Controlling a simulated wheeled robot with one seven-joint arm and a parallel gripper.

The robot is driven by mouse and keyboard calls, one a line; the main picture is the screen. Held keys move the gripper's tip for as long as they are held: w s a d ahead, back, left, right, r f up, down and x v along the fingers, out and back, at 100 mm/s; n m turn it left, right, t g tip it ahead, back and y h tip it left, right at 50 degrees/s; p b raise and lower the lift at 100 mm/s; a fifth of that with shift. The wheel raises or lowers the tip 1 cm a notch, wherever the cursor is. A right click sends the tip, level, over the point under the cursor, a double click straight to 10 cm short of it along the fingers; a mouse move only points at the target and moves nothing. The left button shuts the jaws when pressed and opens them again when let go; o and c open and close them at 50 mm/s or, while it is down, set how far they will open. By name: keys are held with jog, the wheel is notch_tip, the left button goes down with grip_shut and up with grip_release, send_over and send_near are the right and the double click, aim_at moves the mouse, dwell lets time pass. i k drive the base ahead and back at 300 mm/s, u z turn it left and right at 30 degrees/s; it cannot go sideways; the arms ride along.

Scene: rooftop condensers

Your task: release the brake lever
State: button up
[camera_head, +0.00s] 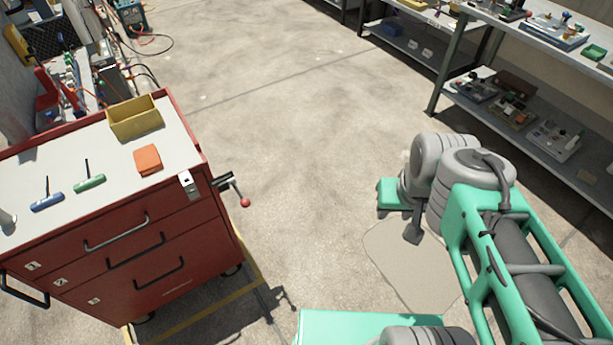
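The brake lever (238,194) is a short metal rod with a red ball knob at its end. It sticks out from a dark bracket at the top right corner of the red tool cart (140,262), and its knob end points down to the right over the floor. My green and grey arm is folded at the right of the view. What looks like my gripper (412,233) is at its left end, well to the right of the lever and apart from it. Its fingers are not clear, and I see nothing held.
On the cart top are a yellow bin (134,118), an orange block (148,159), a blue-handled tool (47,201) and a green-handled tool (90,182). A yellow floor frame (198,309) runs along the cart's base. Shelving (530,130) stands at the right. The floor between is clear.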

aim_at(244, 202)
jog(key=z, duration=1)
jog(key=k, duration=0.75)
jog(key=u, duration=1.7)
